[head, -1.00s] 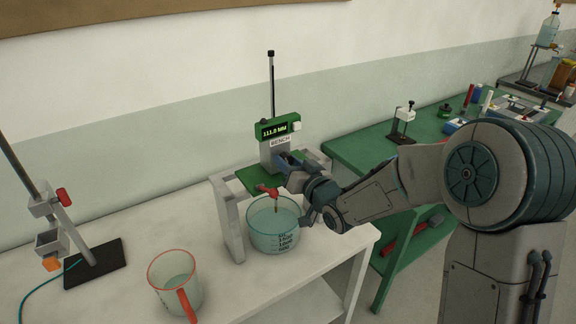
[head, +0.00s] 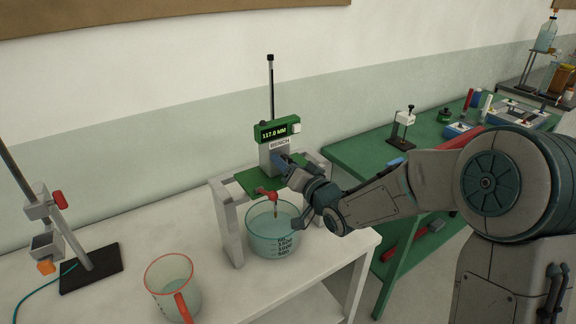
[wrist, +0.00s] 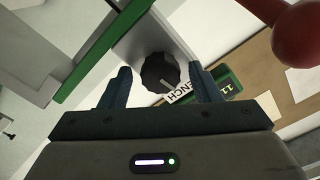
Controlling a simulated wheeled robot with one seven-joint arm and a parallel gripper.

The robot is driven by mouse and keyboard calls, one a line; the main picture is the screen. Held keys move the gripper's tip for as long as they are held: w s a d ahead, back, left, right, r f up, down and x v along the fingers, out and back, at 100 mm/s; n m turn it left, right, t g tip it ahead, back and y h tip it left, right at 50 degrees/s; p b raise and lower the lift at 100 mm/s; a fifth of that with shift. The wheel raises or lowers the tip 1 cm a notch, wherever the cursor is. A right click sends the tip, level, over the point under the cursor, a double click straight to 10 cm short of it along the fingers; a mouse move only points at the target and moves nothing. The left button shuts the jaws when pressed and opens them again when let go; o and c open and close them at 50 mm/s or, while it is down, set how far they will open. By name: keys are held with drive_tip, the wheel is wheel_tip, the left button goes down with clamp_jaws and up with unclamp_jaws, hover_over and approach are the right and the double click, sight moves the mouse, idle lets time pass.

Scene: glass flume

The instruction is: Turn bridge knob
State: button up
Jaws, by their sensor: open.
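The black ridged knob (wrist: 160,72) with a pale pointer line is on the grey housing of the bridge gauge (head: 274,158), labelled BENCH. In the wrist view my gripper (wrist: 160,68) is open, with one finger on each side of the knob and gaps showing between. In the head view my gripper (head: 284,167) is at the front right of the housing and hides the knob. The green display (head: 273,131) above reads about 117.0 MM.
A glass beaker (head: 273,237) stands under the bridge frame (head: 228,225), with a red clip (head: 266,193) above it. A red-rimmed jug (head: 170,272) and a clamp stand (head: 90,268) are at left. A green table (head: 345,157) is at right.

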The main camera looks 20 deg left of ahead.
drive_tip(key=b+v, duration=0.2)
drive_tip(key=v, duration=1.2)
drive_tip(key=shift+b, duration=0.4)
drive_tip(key=shift+a, duration=0.1)
idle(0.5)
drive_tip(key=w+a+n, duration=0.2)
drive_tip(key=w+a, duration=0.1)
drive_tip(key=w+a+n+p, duration=0.1)
drive_tip(key=w+a+n, duration=0.1)
drive_tip(key=w+a, duration=0.1)
drive_tip(key=w+a+n+p, duration=0.1)
drive_tip(key=w+a, duration=0.2)
drive_tip(key=a, duration=0.1)
drive_tip(key=shift+a+f+n, duration=0.25)
drive_tip(key=shift+a+n, duration=0.1)
drive_tip(key=shift+n, duration=0.05)
idle(0.4)
